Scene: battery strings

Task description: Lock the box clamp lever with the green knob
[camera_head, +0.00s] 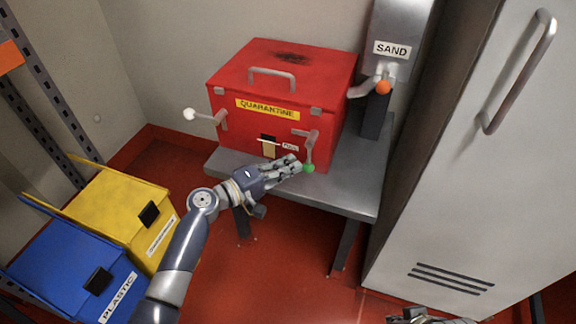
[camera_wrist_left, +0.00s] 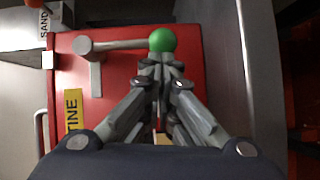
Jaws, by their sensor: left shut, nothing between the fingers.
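A red box (camera_head: 258,130) with a yellow QUARANTINE label stands on a grey metal bench. A clamp lever (camera_head: 309,148) on its front right hangs down and ends in a green knob (camera_head: 309,168). My left gripper (camera_head: 298,165) is shut and empty, just left of the green knob. In the left wrist view the green knob (camera_wrist_left: 162,40) sits right at the tips of my shut fingers (camera_wrist_left: 160,62); I cannot tell whether they touch. Part of my right gripper (camera_head: 418,316) shows at the bottom edge; its fingers are mostly cut off.
A lever with a white knob (camera_head: 189,114) sticks out at the box's left. A SAND dispenser (camera_head: 396,45) with an orange knob (camera_head: 383,87) stands behind right. A grey cabinet (camera_head: 470,170) bounds the right. Yellow (camera_head: 120,205) and blue bins (camera_head: 65,270) stand at the left.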

